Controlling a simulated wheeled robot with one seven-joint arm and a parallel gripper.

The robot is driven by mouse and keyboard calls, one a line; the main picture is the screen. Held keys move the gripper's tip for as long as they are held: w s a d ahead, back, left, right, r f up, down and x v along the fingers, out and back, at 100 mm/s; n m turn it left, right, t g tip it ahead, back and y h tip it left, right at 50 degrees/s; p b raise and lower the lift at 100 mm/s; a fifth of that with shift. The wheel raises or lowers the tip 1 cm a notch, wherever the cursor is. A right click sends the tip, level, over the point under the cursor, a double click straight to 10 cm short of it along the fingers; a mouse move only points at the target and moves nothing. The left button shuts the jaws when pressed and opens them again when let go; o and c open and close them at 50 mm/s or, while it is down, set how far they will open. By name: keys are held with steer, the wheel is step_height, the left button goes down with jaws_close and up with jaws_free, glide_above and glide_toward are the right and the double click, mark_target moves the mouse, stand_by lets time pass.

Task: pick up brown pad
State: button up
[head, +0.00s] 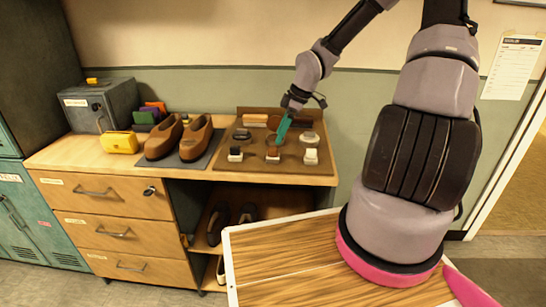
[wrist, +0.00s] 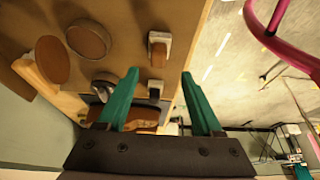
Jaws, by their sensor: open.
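The brown pad (head: 272,154) is a small block with a brown top and a pale base, in the middle of the front row on the brown board (head: 222,165). In the wrist view the brown pad (wrist: 158,48) stands upright just beyond the gap between the fingertips. My gripper (head: 282,133), with teal fingers, is over the board, above and behind the pad in the head view. In the wrist view my gripper (wrist: 160,73) is open with nothing between the fingers.
A dark-topped block (head: 235,154) stands left of the pad and a white one (head: 310,156) right. A round tin (wrist: 88,40) lies behind. Brown shoes (head: 163,138) sit left of the board. A wooden tabletop (head: 285,262) is in the foreground.

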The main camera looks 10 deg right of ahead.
mark_target(273, 148)
steer(key=x, duration=0.7)
steer(key=shift+w+f, duration=0.15)
steer(key=shift+f, duration=0.05)
steer(key=shift+c, duration=0.3)
jaws_close()
